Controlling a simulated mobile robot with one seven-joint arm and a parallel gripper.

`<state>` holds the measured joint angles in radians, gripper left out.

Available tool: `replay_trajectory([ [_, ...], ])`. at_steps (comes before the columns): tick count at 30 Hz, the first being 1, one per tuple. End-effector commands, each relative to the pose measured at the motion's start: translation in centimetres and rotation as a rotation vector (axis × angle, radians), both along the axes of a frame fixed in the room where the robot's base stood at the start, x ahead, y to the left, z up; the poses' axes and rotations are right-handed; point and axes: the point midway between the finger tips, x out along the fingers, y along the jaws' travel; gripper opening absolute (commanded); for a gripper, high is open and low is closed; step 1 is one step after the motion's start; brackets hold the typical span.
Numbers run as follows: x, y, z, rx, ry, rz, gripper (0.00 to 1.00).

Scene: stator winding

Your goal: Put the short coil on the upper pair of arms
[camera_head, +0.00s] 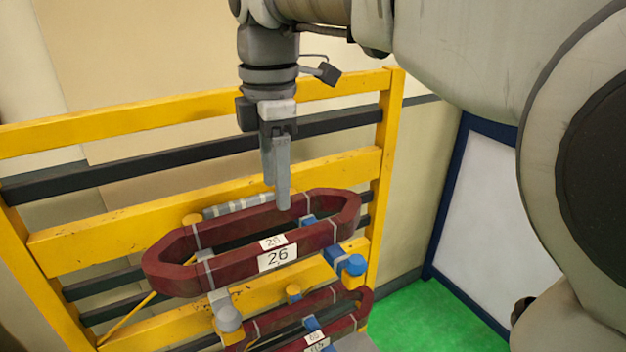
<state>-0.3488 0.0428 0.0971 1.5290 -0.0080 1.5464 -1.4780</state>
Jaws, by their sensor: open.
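A dark red elongated coil (215,272) with light bands and labels reading 20 and 26 lies across the upper pair of arms. The blue arm (355,265) shows inside the loop and in front of it at the right. The grey arm (228,318) comes out below its front side at the left. My gripper (277,200) points down at the coil's far side, with its jaws open. One fingertip overlaps that side in the picture; I cannot tell whether it touches. A second red coil (267,326) sits lower, cut off by the bottom edge.
A yellow frame (110,228) with dark crossbars stands behind the coils, against a beige wall. A grey ribbed cylinder (240,205) lies behind the upper coil. A white panel with a dark blue border (480,190) and green floor (425,318) are at the right.

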Motion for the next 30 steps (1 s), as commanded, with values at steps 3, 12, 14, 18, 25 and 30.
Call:
replay_trajectory([
  [3,-1.5,-3.0,-0.3,0.025,-0.056,-0.239,0.63],
  [12,-7.1,-11.4,-3.9,0.195,-0.221,-1.078,0.63],
  [14,-8.4,-12.7,-5.0,0.244,-0.247,-1.241,0.63],
  [18,-10.9,-15.1,-7.7,0.357,-0.288,-1.567,0.63],
  [25,-12.9,-16.7,-10.3,0.476,-0.309,-1.847,0.63],
  [30,-13.1,-16.9,-10.6,0.489,-0.31,-1.88,0.63],
])
